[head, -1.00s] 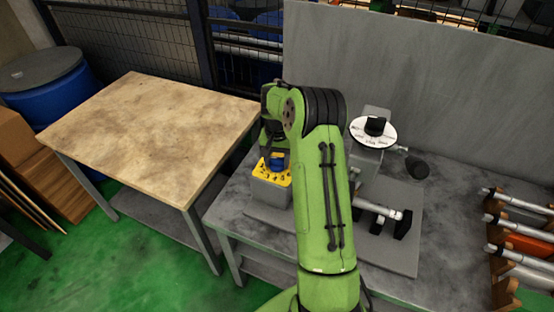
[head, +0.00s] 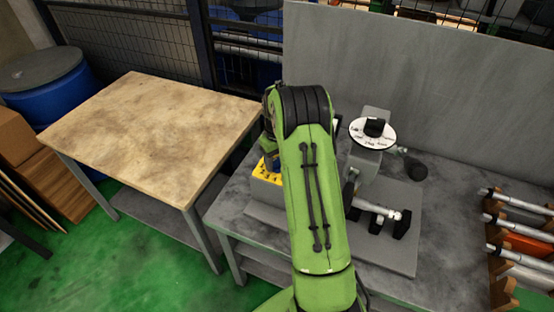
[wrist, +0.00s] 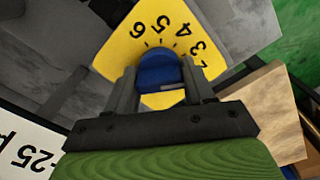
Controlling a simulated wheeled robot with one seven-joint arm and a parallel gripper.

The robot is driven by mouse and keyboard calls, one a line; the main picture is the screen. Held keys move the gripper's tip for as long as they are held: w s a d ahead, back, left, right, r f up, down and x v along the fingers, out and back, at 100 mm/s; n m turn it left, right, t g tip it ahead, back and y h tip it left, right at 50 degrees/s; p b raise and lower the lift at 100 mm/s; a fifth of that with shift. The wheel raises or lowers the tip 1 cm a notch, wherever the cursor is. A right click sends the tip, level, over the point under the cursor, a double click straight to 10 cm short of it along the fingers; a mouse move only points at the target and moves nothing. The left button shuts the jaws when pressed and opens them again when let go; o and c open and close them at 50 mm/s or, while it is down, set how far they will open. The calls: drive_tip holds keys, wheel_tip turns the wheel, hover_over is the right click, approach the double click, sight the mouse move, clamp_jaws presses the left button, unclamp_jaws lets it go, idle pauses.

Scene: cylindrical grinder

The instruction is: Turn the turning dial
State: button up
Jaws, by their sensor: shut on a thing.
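The turning dial is a blue knob (wrist: 158,70) on a yellow plate (wrist: 118,52) with black numbers, of which 3 to 6 can be read in the wrist view. My gripper (wrist: 160,88) has one finger on each side of the blue knob and is shut on it. In the head view the yellow plate (head: 266,173) shows on a grey box at the left end of the machine. The knob and my fingers are hidden there behind my green arm.
A white labelled disc (head: 362,135) with a black knob stands on the grinder to the right. A wooden-topped table (head: 150,125) is at the left. A grey panel (head: 440,85) stands behind the machine. Racked bars (head: 520,235) lie at the far right.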

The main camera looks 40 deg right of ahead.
sight(277, 159)
drive_tip(key=shift+n, duration=1.6)
drive_tip(key=shift+s+n, duration=0.1)
drive_tip(key=shift+n, duration=0.2)
drive_tip(key=o, duration=1)
wheel_tip(277, 159, up, 16)
drive_tip(key=p, duration=0.1)
drive_tip(key=shift+f+p, duration=0.15)
drive_tip(key=shift+p, duration=0.2)
